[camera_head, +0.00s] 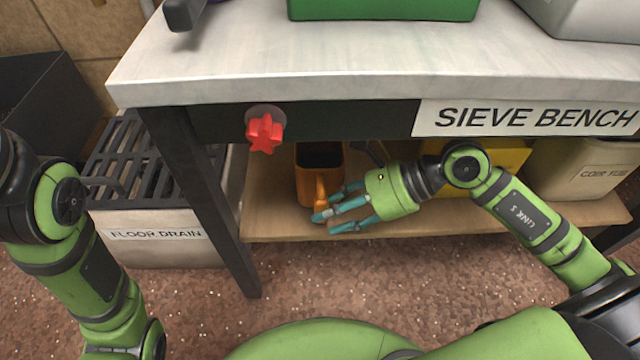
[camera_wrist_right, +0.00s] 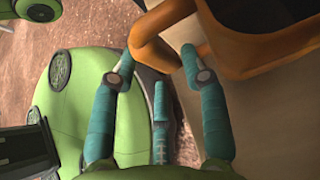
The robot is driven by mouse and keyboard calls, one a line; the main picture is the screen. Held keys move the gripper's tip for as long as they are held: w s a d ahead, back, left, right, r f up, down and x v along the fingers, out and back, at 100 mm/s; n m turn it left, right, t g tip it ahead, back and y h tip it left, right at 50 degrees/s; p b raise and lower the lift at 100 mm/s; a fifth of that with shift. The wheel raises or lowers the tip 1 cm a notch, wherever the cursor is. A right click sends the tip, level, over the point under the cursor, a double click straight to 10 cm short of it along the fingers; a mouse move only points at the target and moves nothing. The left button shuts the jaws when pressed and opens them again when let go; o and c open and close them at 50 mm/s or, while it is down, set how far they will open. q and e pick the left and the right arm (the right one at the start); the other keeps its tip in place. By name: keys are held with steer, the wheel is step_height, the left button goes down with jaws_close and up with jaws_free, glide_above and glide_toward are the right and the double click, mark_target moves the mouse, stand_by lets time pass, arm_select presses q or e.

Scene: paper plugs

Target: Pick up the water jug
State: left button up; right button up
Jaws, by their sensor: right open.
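The water jug, an orange open-topped vessel (camera_head: 306,186), stands on the wooden lower shelf of the bench in the head view. Its handle (camera_head: 321,188) faces the front. My right gripper (camera_head: 326,216) is open at the handle. In the right wrist view the teal fingers (camera_wrist_right: 157,70) lie on either side of the orange handle (camera_wrist_right: 146,52), and the jug's dark opening (camera_wrist_right: 275,40) is at upper right. I cannot tell whether the fingers touch the handle. My left arm shows at the left of the head view, but its gripper is out of view.
The grey bench top (camera_head: 260,70) overhangs the shelf (camera_head: 420,224). A red knob (camera_head: 264,132) sticks out above the jug. A yellow container (camera_head: 507,160) and a pale bin (camera_head: 580,168) stand right on the shelf. The floor drain box (camera_head: 160,240) is left, past the bench leg (camera_head: 215,210).

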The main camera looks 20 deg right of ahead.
steer(key=shift+b+x, duration=0.3)
steer(key=shift+x, duration=1.1)
steer(key=shift+w, duration=0.1)
jaws_close()
